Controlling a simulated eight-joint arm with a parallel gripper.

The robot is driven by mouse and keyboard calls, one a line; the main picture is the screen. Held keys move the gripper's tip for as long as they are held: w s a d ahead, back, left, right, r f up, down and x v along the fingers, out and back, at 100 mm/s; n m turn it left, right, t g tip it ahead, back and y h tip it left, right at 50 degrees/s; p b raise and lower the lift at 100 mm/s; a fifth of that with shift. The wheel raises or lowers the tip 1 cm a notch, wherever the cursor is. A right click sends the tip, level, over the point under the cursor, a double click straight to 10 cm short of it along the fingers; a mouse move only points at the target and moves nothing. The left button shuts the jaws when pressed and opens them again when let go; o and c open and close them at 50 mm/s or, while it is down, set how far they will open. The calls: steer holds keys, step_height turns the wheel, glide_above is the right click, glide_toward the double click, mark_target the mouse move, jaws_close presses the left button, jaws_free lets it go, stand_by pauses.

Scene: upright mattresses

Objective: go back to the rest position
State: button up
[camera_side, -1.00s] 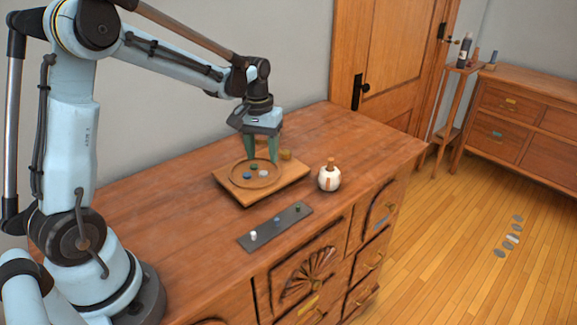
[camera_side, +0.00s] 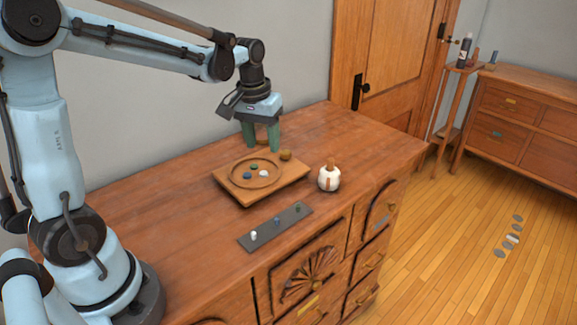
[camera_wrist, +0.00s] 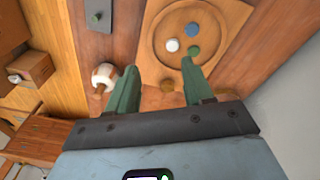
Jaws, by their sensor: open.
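My gripper (camera_side: 262,136) is open and empty, with green fingers pointing down above the back edge of the wooden board (camera_side: 290,187) on the dresser top. The board has a round recess. Inside it lie a blue piece (camera_side: 247,175), a white piece (camera_side: 264,173) and a green piece (camera_side: 254,167). In the wrist view the open fingers (camera_wrist: 158,85) show with the blue (camera_wrist: 192,29), white (camera_wrist: 172,45) and green (camera_wrist: 194,51) pieces beyond them. A small brown-yellow knob (camera_side: 286,155) sits at the board's back corner.
A white round jar with a brown stopper (camera_side: 329,179) stands right of the board. A dark strip (camera_side: 265,231) with small white, blue and green pegs lies in front. The dresser top (camera_side: 150,215) is clear to the left. A wooden door (camera_side: 395,50) is behind.

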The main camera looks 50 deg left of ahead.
steer(key=s+d+r+m+t, duration=0.2)
steer(key=s+d+m+t, duration=0.3)
steer(key=s+d, duration=0.4)
steer(key=shift+s+t, duration=0.5)
steer(key=shift+d, duration=0.1)
